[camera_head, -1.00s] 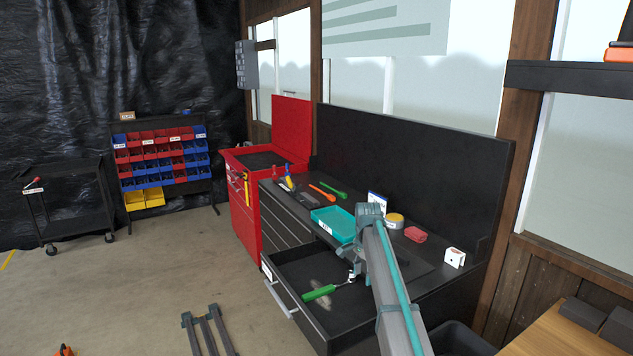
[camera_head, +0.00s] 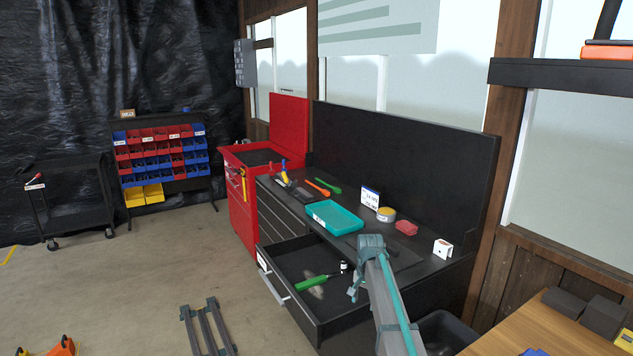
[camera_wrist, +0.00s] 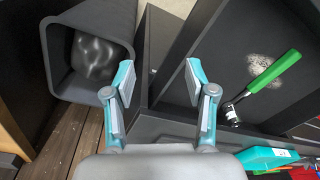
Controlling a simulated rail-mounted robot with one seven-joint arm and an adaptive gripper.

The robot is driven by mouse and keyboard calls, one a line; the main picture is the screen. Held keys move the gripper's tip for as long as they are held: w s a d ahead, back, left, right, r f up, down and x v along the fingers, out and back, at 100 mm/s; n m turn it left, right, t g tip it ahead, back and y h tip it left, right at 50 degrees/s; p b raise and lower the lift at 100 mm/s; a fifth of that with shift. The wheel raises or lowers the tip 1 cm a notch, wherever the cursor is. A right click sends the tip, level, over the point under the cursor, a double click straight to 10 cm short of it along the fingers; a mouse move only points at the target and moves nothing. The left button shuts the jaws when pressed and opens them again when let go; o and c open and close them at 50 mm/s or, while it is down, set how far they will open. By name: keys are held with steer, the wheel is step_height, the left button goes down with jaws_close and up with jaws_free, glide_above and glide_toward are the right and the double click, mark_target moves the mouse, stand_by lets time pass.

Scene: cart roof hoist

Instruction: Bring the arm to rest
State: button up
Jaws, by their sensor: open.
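My gripper (camera_wrist: 159,78) is open, with nothing between its fingers in the wrist view. In the head view my gripper (camera_head: 354,289) hangs at the right side of the open drawer (camera_head: 277,286). The drawer holds a green-handled tool (camera_head: 311,282) with a dark and silver head. This tool also lies to the right of my gripper in the wrist view (camera_wrist: 276,70), apart from the fingers. The exact height of my gripper above the drawer's side is hard to tell.
A dark bin (camera_wrist: 60,85) stands left of the fingers in the wrist view. The worktop carries a teal tray (camera_head: 333,217), a yellow-sided tin (camera_head: 386,214), a red item (camera_head: 406,228) and a white block (camera_head: 442,248). A wooden table (camera_head: 545,330) stands at right.

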steer(key=s+f+n+g+b, duration=0.3)
steer(key=s+f+n+b, duration=0.15)
steer(key=s+f, duration=2.55)
steer(key=s+f+g+b, duration=0.1)
steer(key=s+f, duration=0.5)
steer(key=s, duration=0.5)
steer(key=s+d+f+n+g+b, duration=0.1)
steer(key=s+f, duration=0.4)
steer(key=s, duration=0.6)
steer(key=s+f+n+g+b, duration=0.1)
steer(key=s+f+g+b, duration=0.1)
steer(key=s+f, duration=0.4)
steer(key=s+b, duration=0.1)
steer(key=s, duration=0.4)
steer(key=shift+d+f+g, duration=0.2)
steer(key=shift+f+g, duration=0.1)
steer(key=shift+g, duration=0.1)
